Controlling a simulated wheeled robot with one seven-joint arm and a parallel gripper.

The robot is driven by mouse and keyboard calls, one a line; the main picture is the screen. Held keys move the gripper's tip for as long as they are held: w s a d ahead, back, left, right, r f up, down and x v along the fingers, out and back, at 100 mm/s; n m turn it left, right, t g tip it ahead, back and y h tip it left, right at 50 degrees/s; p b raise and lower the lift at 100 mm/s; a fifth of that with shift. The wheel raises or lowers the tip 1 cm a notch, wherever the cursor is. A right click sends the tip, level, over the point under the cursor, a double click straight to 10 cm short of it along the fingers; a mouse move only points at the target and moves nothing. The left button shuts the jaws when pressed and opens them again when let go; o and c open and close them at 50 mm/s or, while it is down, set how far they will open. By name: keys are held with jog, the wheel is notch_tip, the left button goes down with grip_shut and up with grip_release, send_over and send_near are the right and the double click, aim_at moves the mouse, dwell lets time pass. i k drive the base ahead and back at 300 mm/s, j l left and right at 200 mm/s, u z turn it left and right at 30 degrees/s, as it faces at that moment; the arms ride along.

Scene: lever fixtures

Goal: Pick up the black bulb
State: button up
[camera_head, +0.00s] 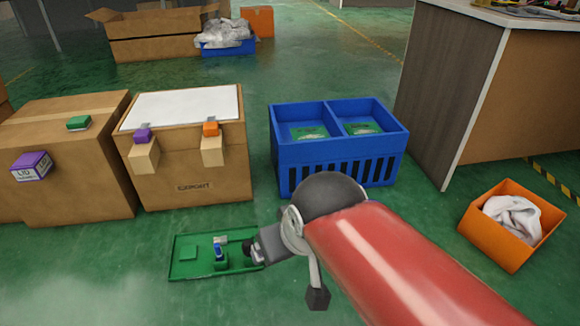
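I cannot clearly pick out a black bulb. A small dark rounded piece (247,246) shows at the tip of my gripper (258,248), over the right side of a green tray. I cannot tell whether it is the bulb or part of my gripper. My gripper is seen from behind and above, and its fingers are too small and too hidden to read. My red arm reaches in from the lower right.
Behind the tray stand a cardboard box with a white top (185,105), another cardboard box (75,180) and a blue divided crate (320,151). An orange bin with white cloth (488,241) is at right, near a counter (440,90). Floor left of the tray is clear.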

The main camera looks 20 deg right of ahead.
aim_at(246, 245)
jog(key=u, duration=0.35)
jog(key=i+l+u, duration=0.15)
jog(key=l+u, duration=0.7)
jog(key=l, duration=0.2)
jog(key=l+u, duration=0.15)
jog(key=l, duration=1.5)
